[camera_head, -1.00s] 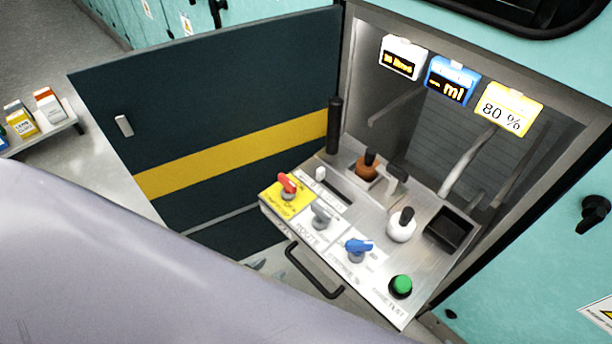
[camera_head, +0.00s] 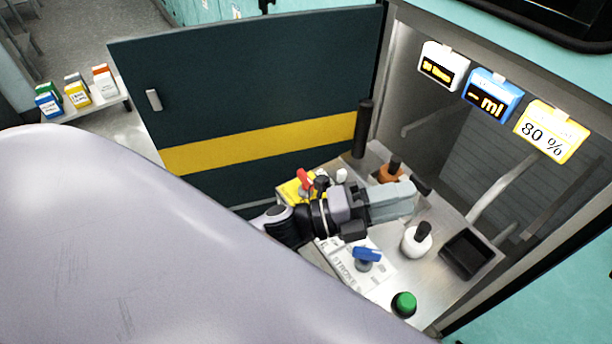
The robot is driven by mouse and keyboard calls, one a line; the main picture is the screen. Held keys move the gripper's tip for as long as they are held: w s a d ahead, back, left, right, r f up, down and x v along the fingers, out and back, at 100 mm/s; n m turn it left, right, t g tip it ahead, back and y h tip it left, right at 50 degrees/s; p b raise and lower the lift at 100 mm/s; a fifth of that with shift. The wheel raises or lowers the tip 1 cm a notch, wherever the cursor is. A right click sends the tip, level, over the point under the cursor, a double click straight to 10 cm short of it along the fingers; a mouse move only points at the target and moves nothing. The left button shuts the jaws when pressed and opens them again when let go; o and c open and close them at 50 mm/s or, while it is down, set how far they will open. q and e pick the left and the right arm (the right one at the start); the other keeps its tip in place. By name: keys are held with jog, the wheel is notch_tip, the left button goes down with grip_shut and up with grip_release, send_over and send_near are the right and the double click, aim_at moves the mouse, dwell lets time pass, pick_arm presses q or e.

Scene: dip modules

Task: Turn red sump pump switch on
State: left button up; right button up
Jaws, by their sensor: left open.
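The red switch (camera_head: 304,179) stands on a yellow plate (camera_head: 289,190) at the left end of the metal control panel. It is partly hidden by my left gripper (camera_head: 410,198), which reaches in from the left over the panel, its fingers pointing right. The fingers look close together from this angle, and I see nothing held between them. The gripper's wrist is just in front of the red switch; whether they touch I cannot tell. The grey switch seen before is hidden behind the gripper. My right gripper is not in view.
A blue switch (camera_head: 367,254), a green button (camera_head: 404,304), a white bottle (camera_head: 416,239) and an orange-brown bottle (camera_head: 389,170) stand on the panel. A black tray (camera_head: 470,252) lies at right. The dark cabinet door (camera_head: 240,110) is open at left. Display tags hang above.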

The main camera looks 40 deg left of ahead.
pick_arm(q)
jog(key=s+d+f+m+g+h+b, duration=0.15)
jog(key=d+m+g, duration=0.25)
jog(key=m+g, duration=1.1)
jog(key=a+f+m+y, duration=0.1)
jog(key=m, duration=0.2)
jog(key=a+f+m+y, duration=0.1)
jog(key=m, duration=0.2)
jog(key=a+f+m+y, duration=0.1)
jog(key=m+y, duration=0.1)
jog(key=m, duration=0.1)
jog(key=shift+s+a+f+m+t+b, duration=0.1)
jog(key=shift+f+m+t+b, duration=0.1)
jog(key=shift+m+t+b, duration=0.15)
jog(key=w+a+f+m+y, duration=0.35)
jog(key=a+y, duration=0.25)
jog(key=a, duration=0.2)
notch_tip(320, 180, up, 3)
jog(key=m+y+b, duration=0.2)
jog(key=m+y, duration=0.1)
jog(key=y, duration=0.4)
send_over(306, 176)
jog(key=shift+a+t, duration=0.1)
jog(key=shift+t, duration=0.15)
jog(key=shift+f, duration=3.5)
grip_shut()
